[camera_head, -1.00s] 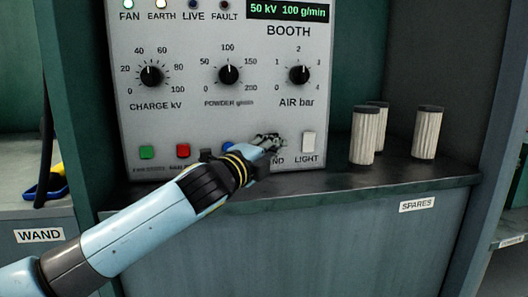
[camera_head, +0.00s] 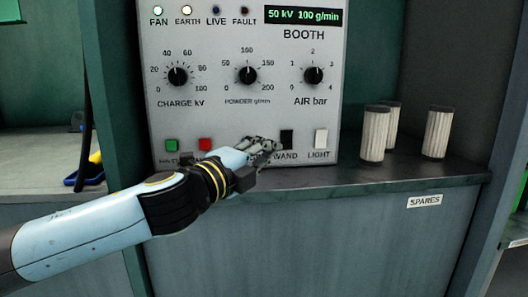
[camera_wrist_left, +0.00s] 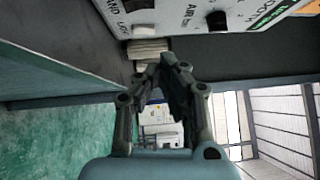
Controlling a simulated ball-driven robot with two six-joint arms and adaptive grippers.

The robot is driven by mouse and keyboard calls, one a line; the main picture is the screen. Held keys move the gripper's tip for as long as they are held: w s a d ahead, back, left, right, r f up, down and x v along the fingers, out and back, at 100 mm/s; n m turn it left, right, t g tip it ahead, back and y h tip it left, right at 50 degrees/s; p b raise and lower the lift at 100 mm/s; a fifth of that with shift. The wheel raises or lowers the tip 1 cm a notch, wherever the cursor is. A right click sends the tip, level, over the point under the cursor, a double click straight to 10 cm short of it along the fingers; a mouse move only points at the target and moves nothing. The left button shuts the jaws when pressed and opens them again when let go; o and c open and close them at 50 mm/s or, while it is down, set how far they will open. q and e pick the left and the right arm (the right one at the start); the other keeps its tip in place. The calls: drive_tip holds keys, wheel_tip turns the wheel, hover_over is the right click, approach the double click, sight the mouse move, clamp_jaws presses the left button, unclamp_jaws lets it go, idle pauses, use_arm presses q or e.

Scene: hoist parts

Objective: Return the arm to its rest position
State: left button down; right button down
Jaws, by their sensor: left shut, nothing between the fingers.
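My left arm comes in from the left in the head view. Its gripper (camera_head: 262,146) is in front of the lower part of the grey booth panel (camera_head: 240,118), left of the black WAND switch (camera_head: 286,140). It hides part of the row of buttons. In the left wrist view the gripper (camera_wrist_left: 175,68) has its fingers close together with nothing held between them. The panel's lower edge shows at the top of that view. I cannot tell from the head view whether the gripper touches the panel. My right gripper is not in view.
Several pale pleated cylinders with dark caps, one of them the front cylinder (camera_head: 374,135), stand on the dark shelf (camera_head: 400,177) right of the panel. A SPARES label (camera_head: 424,200) is on the shelf's front. A blue and yellow object (camera_head: 85,172) lies at the left.

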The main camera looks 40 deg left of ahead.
use_arm(q)
drive_tip(key=shift+s, duration=0.3)
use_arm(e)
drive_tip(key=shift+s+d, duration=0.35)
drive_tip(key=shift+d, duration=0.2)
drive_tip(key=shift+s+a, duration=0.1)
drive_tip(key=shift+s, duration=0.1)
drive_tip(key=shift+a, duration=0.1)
